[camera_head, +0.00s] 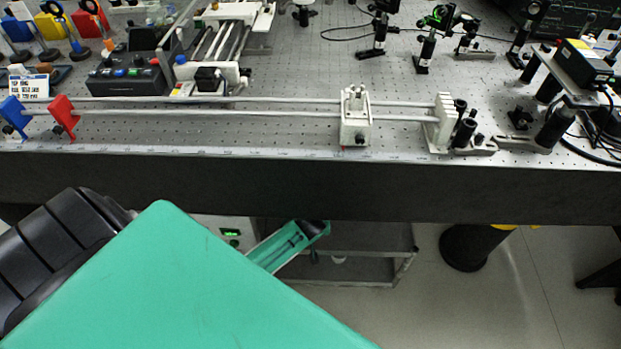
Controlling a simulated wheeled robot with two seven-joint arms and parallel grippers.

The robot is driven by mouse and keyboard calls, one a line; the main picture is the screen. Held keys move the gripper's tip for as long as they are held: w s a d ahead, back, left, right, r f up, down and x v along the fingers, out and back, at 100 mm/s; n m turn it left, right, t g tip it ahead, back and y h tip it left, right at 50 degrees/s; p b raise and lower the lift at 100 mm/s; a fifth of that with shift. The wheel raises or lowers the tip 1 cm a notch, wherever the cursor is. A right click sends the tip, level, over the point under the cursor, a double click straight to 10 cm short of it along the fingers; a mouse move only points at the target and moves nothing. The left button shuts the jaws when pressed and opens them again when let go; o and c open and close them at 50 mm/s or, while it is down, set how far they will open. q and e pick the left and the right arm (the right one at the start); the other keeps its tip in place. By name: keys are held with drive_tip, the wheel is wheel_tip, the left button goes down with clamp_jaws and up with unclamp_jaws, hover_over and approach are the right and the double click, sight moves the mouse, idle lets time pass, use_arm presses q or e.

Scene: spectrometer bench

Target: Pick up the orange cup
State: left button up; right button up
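I cannot make out an orange cup in the head view. A small orange piece (108,45) shows at the back left of the bench, too small to tell what it is. Neither gripper can be made out. A large teal surface and a black ribbed part, seemingly of my own arm, fill the lower left and hide what lies behind them. A narrower teal piece with a dark end shows beyond, below the bench edge; I cannot tell what it is.
The perforated bench (270,130) spans the view, with a long rail (230,112) along its front. A white slider (356,118) sits on it. A black control box (127,75) stands at left and optical mounts (432,35) at back right. A grey cart (370,240) is below.

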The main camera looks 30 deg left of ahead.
use_arm(q)
drive_tip(key=shift+w+a+f, duration=0.15)
drive_tip(key=shift+w+f, duration=0.15)
drive_tip(key=shift+f, duration=0.2)
use_arm(e)
drive_tip(key=shift+r, duration=0.3)
use_arm(q)
drive_tip(key=c, duration=1.1)
drive_tip(key=shift+o, duration=0.2)
